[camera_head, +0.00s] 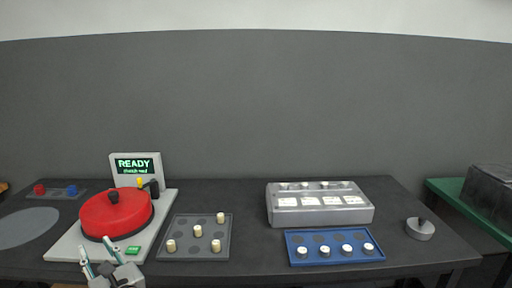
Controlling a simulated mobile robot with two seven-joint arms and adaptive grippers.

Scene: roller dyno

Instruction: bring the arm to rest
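My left gripper (100,264) shows at the bottom left, in front of the white base of the dyno (69,246). Its two fingers stand apart with a gap between them, and nothing shows in it. Behind it is the round red drum or lid (116,214) with a black knob on top. The dyno's screen (134,166) reads READY in green, with a smaller, blurred line below. My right gripper is not in this view.
A grey tray (178,221) holds several cream pegs. A silver box (318,212) with lit white panels stands behind a blue tray (372,258) with white-topped pieces. A grey knobbed disc (420,230) sits at the right. Dark table (258,225) is bare between the trays.

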